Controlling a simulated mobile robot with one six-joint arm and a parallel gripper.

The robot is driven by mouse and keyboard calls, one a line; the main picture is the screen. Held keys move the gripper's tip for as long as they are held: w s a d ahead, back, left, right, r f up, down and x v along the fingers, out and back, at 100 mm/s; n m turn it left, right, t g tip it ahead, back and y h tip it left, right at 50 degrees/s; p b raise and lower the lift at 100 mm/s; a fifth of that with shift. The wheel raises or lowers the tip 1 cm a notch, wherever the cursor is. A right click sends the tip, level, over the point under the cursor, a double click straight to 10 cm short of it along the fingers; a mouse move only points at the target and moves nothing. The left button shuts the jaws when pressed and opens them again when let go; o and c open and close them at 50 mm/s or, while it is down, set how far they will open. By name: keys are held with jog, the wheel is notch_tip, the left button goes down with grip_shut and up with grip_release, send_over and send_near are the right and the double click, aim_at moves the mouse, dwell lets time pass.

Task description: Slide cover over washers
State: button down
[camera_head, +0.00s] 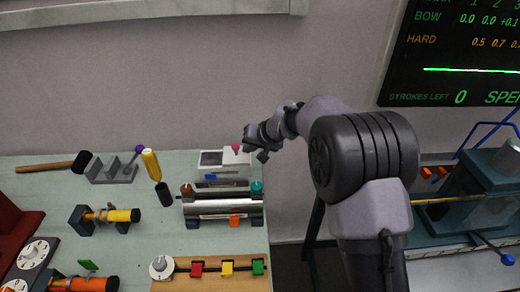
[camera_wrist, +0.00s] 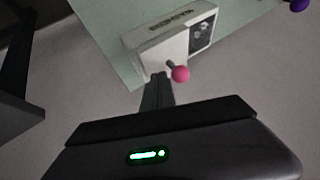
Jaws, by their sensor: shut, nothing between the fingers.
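My gripper (camera_head: 260,154) is shut and empty, just right of the knob. In the wrist view its fingers (camera_wrist: 157,92) point at the box end beside the knob; I cannot tell whether they touch it.
A metal cylinder rig (camera_head: 222,207) stands right in front of the box. A yellow-handled tool (camera_head: 151,164), a grey stand (camera_head: 112,170) and a hammer (camera_head: 50,167) lie to the left. The bench's right edge is near my gripper, with open space beyond.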

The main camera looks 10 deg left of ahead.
jog(key=shift+a, duration=0.3)
jog(key=a, duration=0.3)
jog(key=s+a+p, duration=0.1)
jog(key=a, duration=0.1)
jog(key=s+a+p, duration=0.1)
jog(key=a, duration=0.2)
jog(key=shift+s+a+r, duration=0.1)
jog(key=shift+a, duration=0.25)
